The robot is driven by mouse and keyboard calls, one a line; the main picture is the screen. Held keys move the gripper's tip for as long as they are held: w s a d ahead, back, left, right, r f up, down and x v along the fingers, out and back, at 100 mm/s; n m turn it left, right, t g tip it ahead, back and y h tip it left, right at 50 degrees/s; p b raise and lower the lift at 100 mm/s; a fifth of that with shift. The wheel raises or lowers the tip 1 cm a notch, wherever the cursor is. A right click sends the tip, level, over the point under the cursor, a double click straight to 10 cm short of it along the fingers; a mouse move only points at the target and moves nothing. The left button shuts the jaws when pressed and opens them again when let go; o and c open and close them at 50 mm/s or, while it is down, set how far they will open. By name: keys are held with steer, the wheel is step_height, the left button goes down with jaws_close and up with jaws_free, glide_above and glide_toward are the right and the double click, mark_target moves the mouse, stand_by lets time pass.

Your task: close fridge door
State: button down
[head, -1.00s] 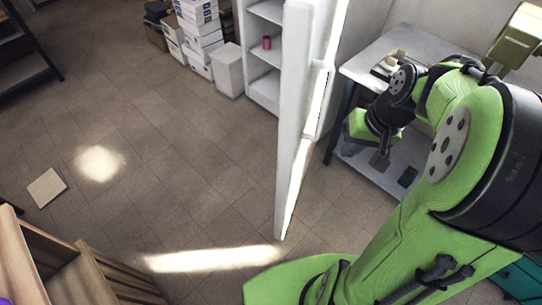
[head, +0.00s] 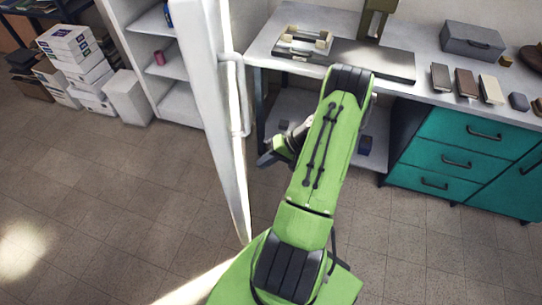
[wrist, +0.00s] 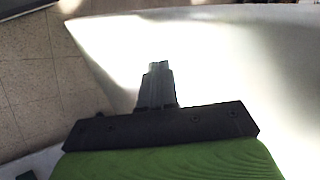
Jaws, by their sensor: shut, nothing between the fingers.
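The white fridge door (head: 208,85) stands open, edge-on in the head view, with its long handle (head: 238,95) on the right-hand face. The fridge (head: 178,65), with its shelves showing, is behind it to the left. My gripper (head: 265,160) is low on the handle side of the door, close to its face and partly hidden by my arm. In the wrist view the gripper's dark fingers (wrist: 158,82) are shut and empty in front of a broad white surface, apparently the door (wrist: 230,60). I cannot tell whether they touch it.
A grey workbench (head: 400,65) with small items on it and teal drawers (head: 465,150) stand to the right. White boxes (head: 75,50) are stacked left of the fridge. The tiled floor (head: 110,200) left of the door is clear.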

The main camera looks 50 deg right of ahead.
steer(key=w+a+f, duration=0.2)
steer(key=w+a, duration=0.2)
steer(key=shift+w+b, duration=0.15)
steer(key=shift+b, duration=0.15)
steer(key=shift+w+a, duration=0.1)
steer(key=shift+a, duration=0.05)
